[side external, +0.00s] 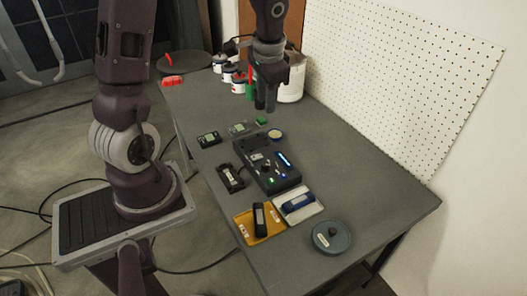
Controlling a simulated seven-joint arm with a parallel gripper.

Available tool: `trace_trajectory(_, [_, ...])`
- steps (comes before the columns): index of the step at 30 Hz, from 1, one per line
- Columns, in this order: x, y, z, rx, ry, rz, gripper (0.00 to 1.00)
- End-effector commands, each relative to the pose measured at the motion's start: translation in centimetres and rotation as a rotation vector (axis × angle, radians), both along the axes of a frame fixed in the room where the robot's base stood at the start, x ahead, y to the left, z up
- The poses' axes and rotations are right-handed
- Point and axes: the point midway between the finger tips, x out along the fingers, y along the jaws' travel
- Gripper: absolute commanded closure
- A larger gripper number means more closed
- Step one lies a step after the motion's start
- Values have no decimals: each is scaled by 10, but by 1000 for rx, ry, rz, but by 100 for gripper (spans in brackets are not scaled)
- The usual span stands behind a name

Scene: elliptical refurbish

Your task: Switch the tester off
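The tester appears to be the dark box (265,174) in the middle of the table, in the side external view. A blue light strip and a green light glow on its top, among small controls too small to make out. My gripper (265,106) points down above the table, behind the tester in the picture and apart from it. Its two dark fingers are close together with nothing visible between them. Whether they are fully shut is unclear.
A yellow tray (245,234) holding a black item and a white tray (315,210) holding a blue item lie in front. A round grey container (331,250) stands at right. Small devices (209,139) lie left; cans (239,86) stand behind. A pegboard (410,85) borders the right side.

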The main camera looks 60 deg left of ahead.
Motion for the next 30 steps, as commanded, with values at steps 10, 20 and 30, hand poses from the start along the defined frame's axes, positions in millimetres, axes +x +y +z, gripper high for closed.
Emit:
trace_trajectory(10, [22, 78, -172, -206, 85, 31, 71])
trace_trajectory(20, [21, 79, -230, -218, 86, 31, 71])
trace_trajectory(30, [21, 79, -250, -216, 85, 33, 71])
